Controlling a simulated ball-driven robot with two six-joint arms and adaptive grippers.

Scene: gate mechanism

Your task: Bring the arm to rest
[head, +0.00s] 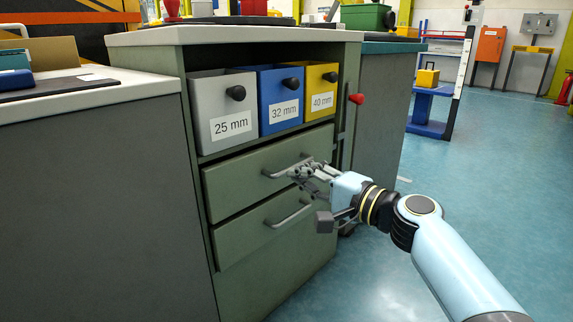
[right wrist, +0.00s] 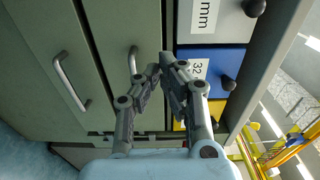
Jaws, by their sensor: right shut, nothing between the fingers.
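My right gripper (head: 300,172) is in front of the green cabinet (head: 190,130), close to the handle (head: 278,172) of the upper drawer. In the right wrist view its fingers (right wrist: 162,62) are together with nothing between them. That handle (right wrist: 132,60) shows just left of the fingertips there, and I cannot tell if they touch it. My right arm (head: 440,240) reaches in from the lower right. My left gripper is not in view.
Above the drawers sit bins labelled 25 mm (head: 222,110), 32 mm (head: 280,95) and 40 mm (head: 320,90). A lower drawer handle (head: 290,214) is below. A red knob (head: 356,98) sticks out at the cabinet's right. The blue floor (head: 370,285) is open at right.

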